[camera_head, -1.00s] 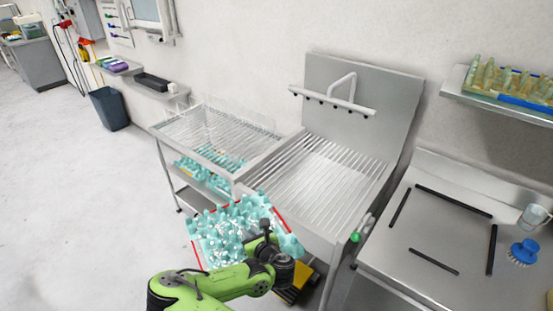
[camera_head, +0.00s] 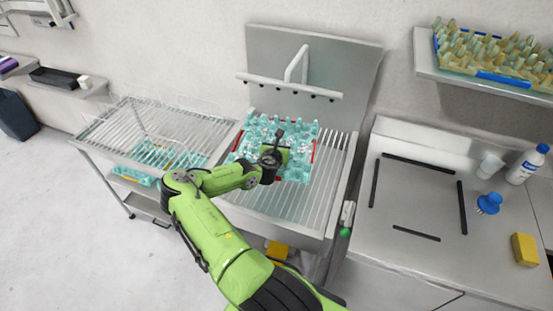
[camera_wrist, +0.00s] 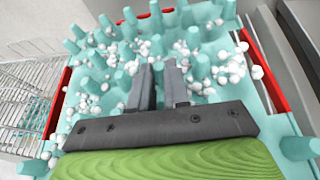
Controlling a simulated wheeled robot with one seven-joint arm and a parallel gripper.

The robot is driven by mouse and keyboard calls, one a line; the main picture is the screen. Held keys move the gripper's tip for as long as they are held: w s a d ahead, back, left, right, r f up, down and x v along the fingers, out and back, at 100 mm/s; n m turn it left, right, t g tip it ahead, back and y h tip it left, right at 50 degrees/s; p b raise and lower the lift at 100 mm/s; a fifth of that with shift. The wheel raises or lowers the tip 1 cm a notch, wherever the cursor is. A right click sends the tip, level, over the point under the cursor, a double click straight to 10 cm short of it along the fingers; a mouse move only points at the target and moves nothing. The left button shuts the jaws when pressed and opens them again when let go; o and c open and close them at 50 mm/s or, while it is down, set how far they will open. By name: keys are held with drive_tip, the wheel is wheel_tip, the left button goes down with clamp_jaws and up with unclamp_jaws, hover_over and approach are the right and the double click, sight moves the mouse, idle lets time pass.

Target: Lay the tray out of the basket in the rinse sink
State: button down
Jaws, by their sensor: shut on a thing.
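A teal egg tray (camera_head: 299,172) with red edge strips, dotted with white foam, is level over the back left part of the slatted rinse sink (camera_head: 327,205). I cannot tell whether it touches the slats. My gripper (camera_head: 278,142) is above the tray's middle; in the wrist view my gripper's fingers (camera_wrist: 165,85) are shut close together among the tray's teal studs (camera_wrist: 122,80), with foam around them. The wire basket (camera_head: 165,125) stands left of the sink and shows at the wrist view's left edge.
A spray bar (camera_head: 290,87) on the sink's back panel is just behind the tray. Teal trays (camera_head: 168,156) show below the basket. The steel counter (camera_head: 410,205) at right holds black strips, a blue brush (camera_head: 489,203), a bottle (camera_head: 527,165) and a yellow sponge (camera_head: 524,250).

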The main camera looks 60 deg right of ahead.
sight(295, 151)
drive_tip(key=s+d, duration=0.1)
drive_tip(key=s+d+m+g, duration=0.1)
drive_tip(key=s, duration=0.1)
drive_tip(key=s+d+g, duration=0.1)
drive_tip(key=shift+s+d+f+m, duration=0.2)
drive_tip(key=shift+s+f+m, duration=0.1)
drive_tip(key=shift+s, duration=0.05)
wheel_tip(295, 151, down, 9)
drive_tip(key=shift+f+b, duration=0.1)
drive_tip(key=shift+b, duration=0.6)
drive_tip(key=shift+w, duration=0.1)
drive_tip(key=shift+f, duration=0.15)
drive_tip(key=c, duration=1.1)
unclamp_jaws()
drive_tip(key=shift+a, duration=0.1)
